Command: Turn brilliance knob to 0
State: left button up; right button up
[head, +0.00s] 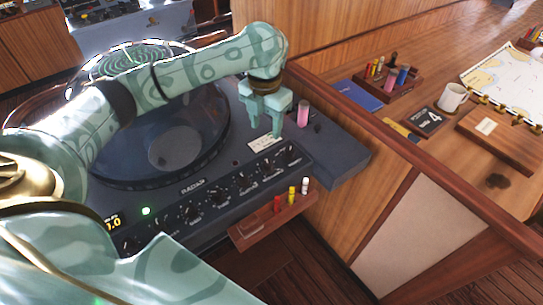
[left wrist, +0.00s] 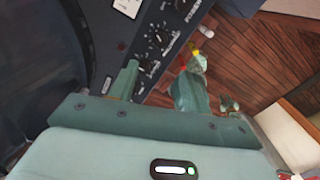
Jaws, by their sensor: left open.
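The dark radar console (head: 335,160) has a row of black knobs along its front strip, including knobs at the middle (head: 241,181) and right end (head: 292,156). Their labels are too small to read, so I cannot tell which is brilliance. My left gripper (head: 266,127) is open and empty, pointing down over the right part of the console, behind the knob row. In the left wrist view its two fingers (left wrist: 160,75) are spread; one black knob (left wrist: 148,66) shows beside the left finger and another (left wrist: 158,38) just beyond. My right gripper is not in view.
A small wooden rack (head: 268,223) with red, yellow and white markers hangs at the console's front edge. A pink cylinder (head: 303,113) stands right of the gripper. The round radar screen (head: 172,150) lies left. A wooden desk with a mug (head: 452,97) is at right.

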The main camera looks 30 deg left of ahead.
pick_arm(q)
jog(key=b, duration=0.2)
send_over(267, 163)
jog(key=s, duration=0.1)
notch_tip(267, 163, down, 5)
jog(key=f, duration=0.2)
jog(key=shift+w+d+f, duration=0.1)
jog(key=shift+w+f, duration=0.25)
jog(key=shift+w, duration=0.05)
jog(key=f+b, duration=0.1)
jog(key=f, duration=0.4)
jog(key=shift+w+b, duration=0.2)
jog(key=shift+b, duration=0.2)
jog(key=shift+s+f, duration=0.15)
jog(key=shift+f, duration=0.4)
jog(key=c, duration=1)
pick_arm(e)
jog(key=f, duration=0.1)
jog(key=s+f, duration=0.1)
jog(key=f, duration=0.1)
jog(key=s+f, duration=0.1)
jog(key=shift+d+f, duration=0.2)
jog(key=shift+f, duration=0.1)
